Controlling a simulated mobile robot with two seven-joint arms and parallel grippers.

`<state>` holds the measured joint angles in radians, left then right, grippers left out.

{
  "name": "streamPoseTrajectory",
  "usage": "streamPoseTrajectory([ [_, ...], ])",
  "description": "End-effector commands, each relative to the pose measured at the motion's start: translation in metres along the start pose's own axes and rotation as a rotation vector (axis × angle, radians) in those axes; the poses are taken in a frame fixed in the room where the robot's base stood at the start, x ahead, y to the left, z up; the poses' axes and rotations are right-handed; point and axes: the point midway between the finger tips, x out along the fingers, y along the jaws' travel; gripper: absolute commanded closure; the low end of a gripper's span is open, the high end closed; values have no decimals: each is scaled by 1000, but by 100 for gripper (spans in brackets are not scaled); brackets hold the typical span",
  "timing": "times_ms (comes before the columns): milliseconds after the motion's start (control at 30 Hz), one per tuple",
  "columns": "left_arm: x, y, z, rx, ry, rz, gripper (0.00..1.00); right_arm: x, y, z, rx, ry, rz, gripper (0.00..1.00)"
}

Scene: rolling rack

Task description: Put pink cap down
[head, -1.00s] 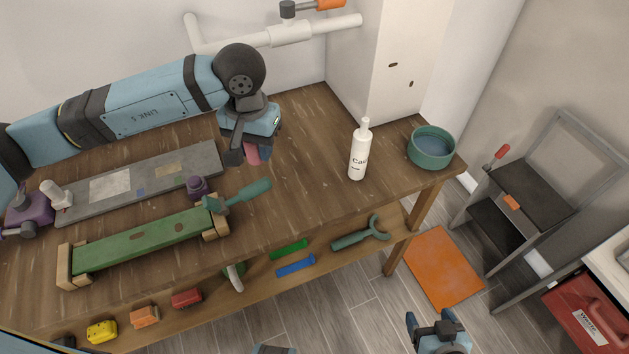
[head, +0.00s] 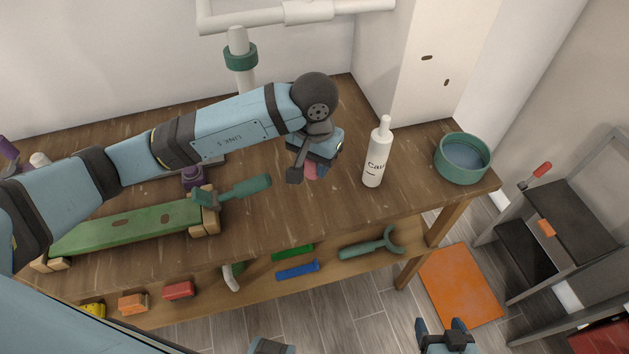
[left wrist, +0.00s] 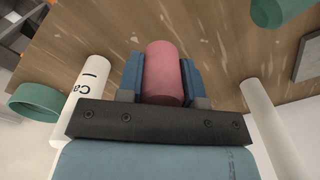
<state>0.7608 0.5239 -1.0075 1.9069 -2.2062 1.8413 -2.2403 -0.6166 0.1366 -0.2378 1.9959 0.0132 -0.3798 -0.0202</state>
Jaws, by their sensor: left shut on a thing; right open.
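The pink cap (left wrist: 164,72) is a short pink cylinder between the two blue fingers of my left gripper (left wrist: 162,78) in the left wrist view. In the head view my left gripper (head: 312,172) is over the wooden workbench, left of the white bottle, and the pink cap (head: 311,171) shows only partly between the fingers. The gripper is shut on the cap. I cannot tell whether the cap touches the bench top. My right gripper (head: 445,328) is open and empty at the bottom of the head view, in front of the bench and away from the cap.
A white bottle (head: 377,158) with a label stands just right of my left gripper. A teal bowl (head: 461,160) sits at the right end of the wooden workbench (head: 320,222). A teal-handled tool (head: 245,190) and a green board (head: 130,230) lie to the left.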

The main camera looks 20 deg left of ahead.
Motion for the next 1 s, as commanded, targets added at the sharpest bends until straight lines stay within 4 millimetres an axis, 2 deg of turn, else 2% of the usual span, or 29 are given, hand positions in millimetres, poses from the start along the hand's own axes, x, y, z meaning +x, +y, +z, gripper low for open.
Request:
streamPoseTrajectory([
  [100,24,0,1,-1,-3,1,89,-1,2,0,-3,-3,2,25],
  [367,45,0,0,-1,-1,1,89,-2,3,-1,-4,-4,4,25],
  [600,75,0,0,-2,-2,1,89,-4,3,-6,-4,1,4,25],
  [967,81,0,0,0,1,-1,89,-1,3,-3,-4,4,4,25],
  [1000,81,0,0,0,1,-1,64,-1,3,-3,-3,3,4,25],
])
